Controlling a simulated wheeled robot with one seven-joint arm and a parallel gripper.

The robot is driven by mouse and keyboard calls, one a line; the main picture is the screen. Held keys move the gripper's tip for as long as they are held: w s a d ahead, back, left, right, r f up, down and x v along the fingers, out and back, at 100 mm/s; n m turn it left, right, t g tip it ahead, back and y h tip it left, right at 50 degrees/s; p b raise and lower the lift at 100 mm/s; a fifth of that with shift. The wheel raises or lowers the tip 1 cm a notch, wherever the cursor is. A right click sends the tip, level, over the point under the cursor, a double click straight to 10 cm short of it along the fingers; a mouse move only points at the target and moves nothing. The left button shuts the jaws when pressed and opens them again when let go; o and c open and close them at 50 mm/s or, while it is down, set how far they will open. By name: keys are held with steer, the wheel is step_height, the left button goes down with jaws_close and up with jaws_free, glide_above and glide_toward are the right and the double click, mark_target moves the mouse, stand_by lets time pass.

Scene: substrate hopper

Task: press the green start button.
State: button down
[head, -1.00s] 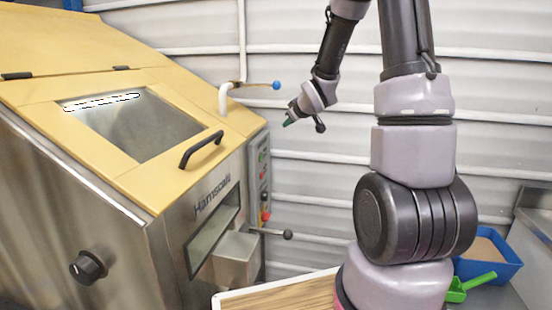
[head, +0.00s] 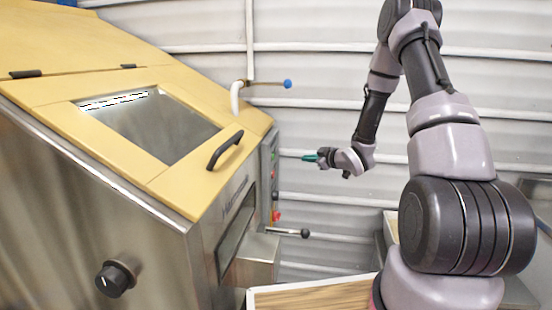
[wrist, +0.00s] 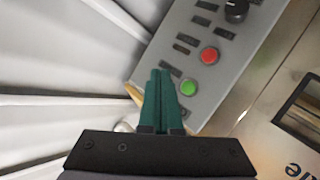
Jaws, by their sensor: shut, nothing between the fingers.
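The green start button (wrist: 188,87) shows in the wrist view on the grey control panel (wrist: 215,62), just right of my fingertips. My gripper (wrist: 160,75) has green fingers held together with nothing between them. In the head view my gripper (head: 305,157) points left toward the control panel (head: 267,175), with a visible gap between fingertips and panel. The panel is seen nearly edge-on there, so the green button is hard to make out. A red button (wrist: 209,56) sits beyond the green one in the wrist view.
The panel also carries a black knob (wrist: 236,10) and several dark labels. In the head view a ball-ended lever (head: 290,232) sticks out below the panel, and a blue-tipped valve handle (head: 287,84) above. A wood-topped table (head: 315,296) stands at the front.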

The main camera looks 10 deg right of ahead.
steer(key=shift+a, duration=0.1)
steer(key=w+a, duration=0.2)
steer(key=a, duration=0.6)
steer(key=shift+w+a, duration=0.15)
steer(key=shift+w, duration=0.2)
stand_by(1.8)
steer(key=shift+w+a, duration=0.1)
steer(key=shift+a, duration=0.25)
